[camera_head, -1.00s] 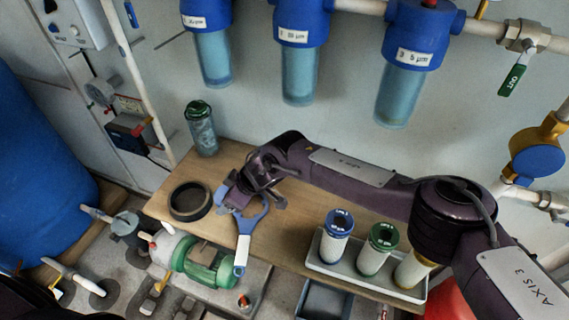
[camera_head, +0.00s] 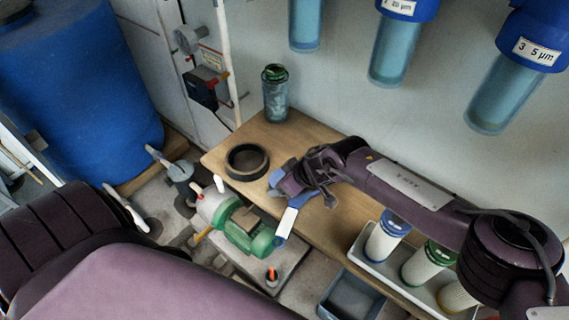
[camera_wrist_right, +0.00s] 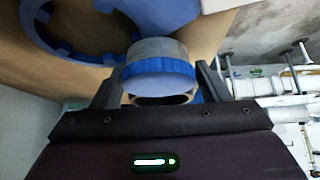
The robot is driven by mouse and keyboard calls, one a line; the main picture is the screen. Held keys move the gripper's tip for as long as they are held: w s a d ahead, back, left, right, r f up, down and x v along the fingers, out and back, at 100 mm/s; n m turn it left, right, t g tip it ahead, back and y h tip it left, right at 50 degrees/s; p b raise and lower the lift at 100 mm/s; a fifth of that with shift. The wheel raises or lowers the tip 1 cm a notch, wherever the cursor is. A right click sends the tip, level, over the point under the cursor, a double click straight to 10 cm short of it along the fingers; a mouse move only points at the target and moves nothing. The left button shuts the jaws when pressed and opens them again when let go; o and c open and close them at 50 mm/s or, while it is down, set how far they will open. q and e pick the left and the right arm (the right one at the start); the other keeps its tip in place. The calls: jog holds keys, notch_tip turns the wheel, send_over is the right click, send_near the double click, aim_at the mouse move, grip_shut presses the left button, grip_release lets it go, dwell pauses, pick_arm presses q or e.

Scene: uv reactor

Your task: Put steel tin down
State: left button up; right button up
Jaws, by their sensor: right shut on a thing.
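The steel tin (camera_wrist_right: 158,52) has a grey metal body and a blue ridged end facing the right wrist camera. My right gripper (camera_wrist_right: 158,82) is shut on it, one finger on each side. In the head view my right gripper (camera_head: 303,178) is low over the wooden bench, right of a black ring; the tin cannot be made out there. Whether the tin touches the bench is unclear. A blue spanner (camera_wrist_right: 75,50) lies close beside the tin; its pale handle (camera_head: 287,222) points to the bench's front edge. My left gripper is out of view.
The black ring (camera_head: 232,168) and a green-capped clear bottle (camera_head: 275,98) stand on the bench's left end. A white tray (camera_head: 375,266) with several filter cartridges is at right. A green pump (camera_head: 247,232) and grey bin (camera_head: 350,298) are below the front edge.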

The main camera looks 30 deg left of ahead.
dwell(0.3)
jog(key=shift+f, duration=0.1)
jog(key=o, duration=1.1)
jog(key=v, duration=0.8)
jog(key=shift+s+f, duration=0.1)
